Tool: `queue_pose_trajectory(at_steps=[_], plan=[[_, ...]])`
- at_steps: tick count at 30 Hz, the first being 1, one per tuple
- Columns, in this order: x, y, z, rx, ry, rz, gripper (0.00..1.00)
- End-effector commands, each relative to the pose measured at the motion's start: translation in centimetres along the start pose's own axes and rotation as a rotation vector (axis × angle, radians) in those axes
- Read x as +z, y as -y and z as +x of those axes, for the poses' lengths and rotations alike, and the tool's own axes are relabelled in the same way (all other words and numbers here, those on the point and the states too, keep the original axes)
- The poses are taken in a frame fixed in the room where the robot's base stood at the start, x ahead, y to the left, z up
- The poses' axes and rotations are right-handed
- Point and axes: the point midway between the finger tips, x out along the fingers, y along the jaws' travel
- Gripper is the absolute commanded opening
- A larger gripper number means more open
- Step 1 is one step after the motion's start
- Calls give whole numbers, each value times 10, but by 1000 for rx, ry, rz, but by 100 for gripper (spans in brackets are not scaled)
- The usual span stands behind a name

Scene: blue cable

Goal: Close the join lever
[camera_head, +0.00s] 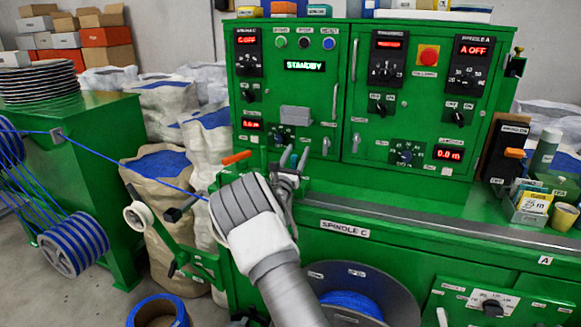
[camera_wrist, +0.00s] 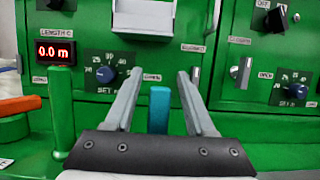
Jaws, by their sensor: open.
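My gripper (camera_head: 295,158) is open in front of the green machine's front panel. In the wrist view my gripper (camera_wrist: 161,80) has its two grey fingers apart, pointing at the panel. A blue upright lever (camera_wrist: 158,110) stands between the fingers, with a gap on both sides; its base is hidden by the gripper body. A green post (camera_wrist: 62,110) stands left of the fingers. An orange handle (camera_wrist: 20,105) lies further left; the orange handle (camera_head: 236,158) also shows in the head view. No readable label shows which part is the join lever.
The green cabinet (camera_head: 340,165) rises close behind, with knobs, displays and a grey box (camera_head: 296,114). A metal rail (camera_head: 420,230) runs right. A black block with an orange lever (camera_head: 514,153) stands at the right. Blue cable (camera_head: 135,165) runs in from the left.

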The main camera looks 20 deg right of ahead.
Motion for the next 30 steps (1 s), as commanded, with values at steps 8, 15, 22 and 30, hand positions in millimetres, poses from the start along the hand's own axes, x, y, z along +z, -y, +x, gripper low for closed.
queue_pose_trajectory(at_steps=[8, 15, 22, 30], plan=[[0, -2, -43, 3, -2, -1, 55], [0, -2, -99, 4, -2, -1, 55], [0, -1, -147, 3, -1, -1, 55], [0, 0, -170, 1, 0, -1, 55]])
